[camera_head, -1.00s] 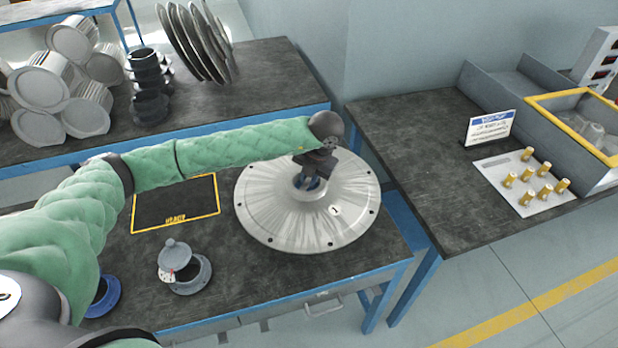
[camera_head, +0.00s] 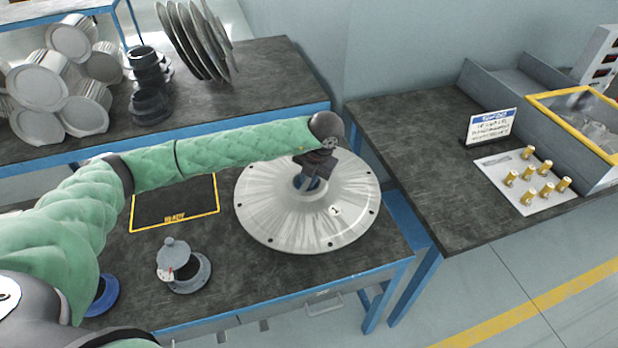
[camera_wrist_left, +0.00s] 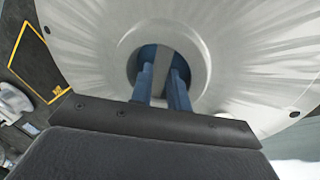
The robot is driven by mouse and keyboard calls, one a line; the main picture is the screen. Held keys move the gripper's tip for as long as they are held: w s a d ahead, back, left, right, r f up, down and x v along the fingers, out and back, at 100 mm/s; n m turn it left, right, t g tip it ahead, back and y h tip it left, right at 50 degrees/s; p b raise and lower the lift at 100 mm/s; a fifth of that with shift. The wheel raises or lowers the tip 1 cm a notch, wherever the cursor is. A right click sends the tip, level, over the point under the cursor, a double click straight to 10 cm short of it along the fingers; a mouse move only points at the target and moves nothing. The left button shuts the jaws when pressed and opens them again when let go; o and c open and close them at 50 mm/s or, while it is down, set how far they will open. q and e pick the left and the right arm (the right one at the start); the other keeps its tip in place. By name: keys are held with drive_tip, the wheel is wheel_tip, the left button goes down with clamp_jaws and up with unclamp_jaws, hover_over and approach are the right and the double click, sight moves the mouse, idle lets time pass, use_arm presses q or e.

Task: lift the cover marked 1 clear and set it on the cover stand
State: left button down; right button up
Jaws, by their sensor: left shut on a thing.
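The cover marked 1 (camera_head: 270,213) is a large round silver disc with bolt holes around its rim and a raised hub in the middle. It is on the front bench, right of centre. My left gripper (camera_head: 307,184) reaches down at the hub. In the left wrist view, its two blue fingers (camera_wrist_left: 165,88) are shut on a grey bar inside the round opening of the cover (camera_wrist_left: 245,70). Whether the cover is off the bench I cannot tell. My right gripper is not in view. I cannot tell which thing is the cover stand.
A yellow-outlined dark area (camera_head: 150,212) lies left of the cover. A small lidded grey pot (camera_head: 186,272) stands in front of it. Several discs (camera_head: 196,40) stand upright on the back bench. The right bench holds a plate with brass pegs (camera_head: 512,170) and a sign (camera_head: 491,127).

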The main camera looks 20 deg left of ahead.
use_arm(q)
drive_tip(key=shift+f, duration=0.15)
drive_tip(key=c, duration=1.3)
unclamp_jaws()
drive_tip(key=shift+f, duration=0.1)
drive_tip(key=shift+b+v, duration=1.35)
drive_tip(key=shift+v, duration=2.6)
